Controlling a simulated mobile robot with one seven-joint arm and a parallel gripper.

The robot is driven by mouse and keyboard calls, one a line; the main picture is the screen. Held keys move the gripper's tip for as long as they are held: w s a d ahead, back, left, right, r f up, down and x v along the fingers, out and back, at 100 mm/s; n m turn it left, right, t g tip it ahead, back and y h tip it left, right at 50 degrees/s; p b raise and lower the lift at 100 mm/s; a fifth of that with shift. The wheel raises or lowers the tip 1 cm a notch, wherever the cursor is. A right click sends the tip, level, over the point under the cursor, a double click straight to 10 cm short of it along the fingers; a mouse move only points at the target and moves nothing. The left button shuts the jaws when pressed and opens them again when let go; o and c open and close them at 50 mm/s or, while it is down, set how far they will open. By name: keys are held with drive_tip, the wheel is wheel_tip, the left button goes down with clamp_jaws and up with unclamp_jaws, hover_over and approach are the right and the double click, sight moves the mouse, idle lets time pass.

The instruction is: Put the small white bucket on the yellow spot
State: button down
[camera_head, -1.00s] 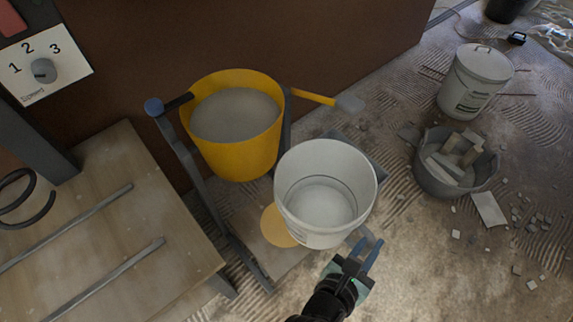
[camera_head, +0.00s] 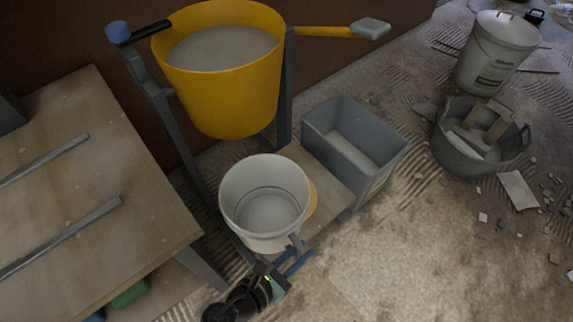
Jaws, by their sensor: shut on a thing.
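The small white bucket (camera_head: 267,235) is upright in the head view, below and in front of the yellow tub. My gripper (camera_head: 294,256) is at its near lower side, shut on it. The yellow spot (camera_head: 312,200) is mostly hidden behind the bucket; only a sliver shows at the bucket's right edge, on a low board (camera_head: 325,180). I cannot tell whether the bucket touches the board or is held above it.
The yellow tub (camera_head: 225,90) hangs in a grey frame just above, with a handle reaching right. A grey bin (camera_head: 350,150) stands right of the board. A wooden bench (camera_head: 75,190) is at left. A rubble bucket (camera_head: 470,155) stands far right.

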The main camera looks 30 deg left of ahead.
drive_tip(key=s+a+f+n+y, duration=0.1)
drive_tip(key=s+a+f, duration=0.2)
drive_tip(key=s+f, duration=0.1)
drive_tip(key=w+d+f+b, duration=0.2)
drive_tip(key=w+b, duration=0.4)
drive_tip(key=w, duration=1.1)
drive_tip(key=shift+w+f+t+y+b, duration=0.3)
drive_tip(key=shift+w+f+b, duration=0.1)
drive_tip(key=shift+f, duration=0.15)
drive_tip(key=shift+f, duration=0.1)
drive_tip(key=c, duration=1.2)
unclamp_jaws()
drive_tip(key=shift+f, duration=0.1)
drive_tip(key=o, duration=0.4)
